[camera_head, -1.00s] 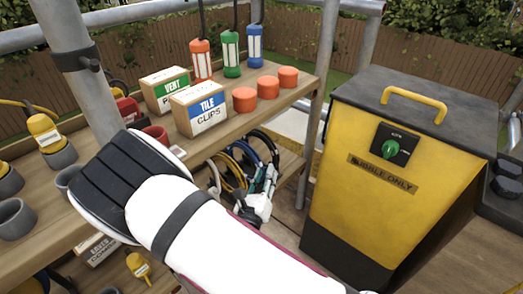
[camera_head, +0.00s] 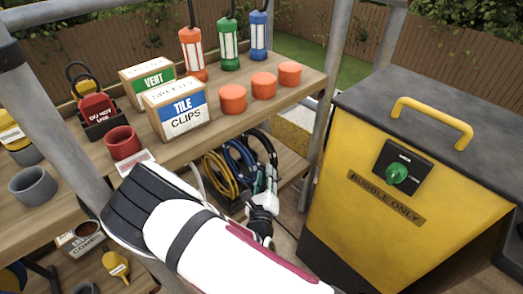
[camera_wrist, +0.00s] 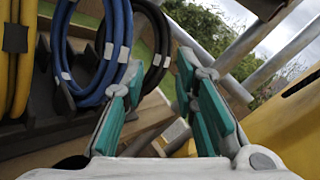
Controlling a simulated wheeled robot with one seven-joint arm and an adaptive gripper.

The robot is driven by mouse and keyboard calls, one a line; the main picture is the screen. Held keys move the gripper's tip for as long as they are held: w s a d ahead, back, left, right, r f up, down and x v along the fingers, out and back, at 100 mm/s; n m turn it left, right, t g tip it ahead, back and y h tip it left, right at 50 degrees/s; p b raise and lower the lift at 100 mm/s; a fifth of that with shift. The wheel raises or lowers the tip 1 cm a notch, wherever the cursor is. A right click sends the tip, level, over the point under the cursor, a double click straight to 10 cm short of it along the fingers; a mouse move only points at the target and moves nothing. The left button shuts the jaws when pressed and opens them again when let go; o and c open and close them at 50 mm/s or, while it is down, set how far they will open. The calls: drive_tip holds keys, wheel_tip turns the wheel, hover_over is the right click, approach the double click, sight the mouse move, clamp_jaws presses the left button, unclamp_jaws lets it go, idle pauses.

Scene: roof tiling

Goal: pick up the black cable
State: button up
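The black cable (camera_wrist: 164,38) is a hanging coil bound with a pale band. In the wrist view it shows upper centre, right of the blue cable (camera_wrist: 122,45), in the gap between my fingers. In the head view its top arc (camera_head: 266,136) shows at the right end of the cable row on the lower shelf. My gripper (camera_wrist: 160,75) is open, its green-padded fingers apart with nothing held. In the head view my gripper (camera_head: 266,185) is just in front of the cables. I cannot tell how deep the coil lies between the fingers.
The blue cable and a yellow cable (camera_wrist: 14,60) hang close on the left. A scaffold pole (camera_head: 322,110) and a yellow rubble bin (camera_head: 400,215) stand to the right. The upper shelf (camera_head: 205,125), holding boxes, lamps and orange caps, is above.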

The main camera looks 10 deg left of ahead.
sight(269, 151)
drive_tip(key=w, duration=0.2)
drive_tip(key=w+b, duration=0.1)
drive_tip(key=w, duration=0.3)
drive_tip(key=shift+w+a+b, duration=0.25)
drive_tip(key=shift+w+b, duration=0.05)
drive_tip(key=shift+w, duration=0.05)
drive_tip(key=w, duration=0.1)
drive_tip(key=w+b, duration=0.1)
drive_tip(key=w, duration=0.1)
drive_tip(key=w+b, duration=0.1)
drive_tip(key=w, duration=0.1)
drive_tip(key=shift+f, duration=0.25)
drive_tip(key=shift+r, duration=0.1)
clamp_jaws()
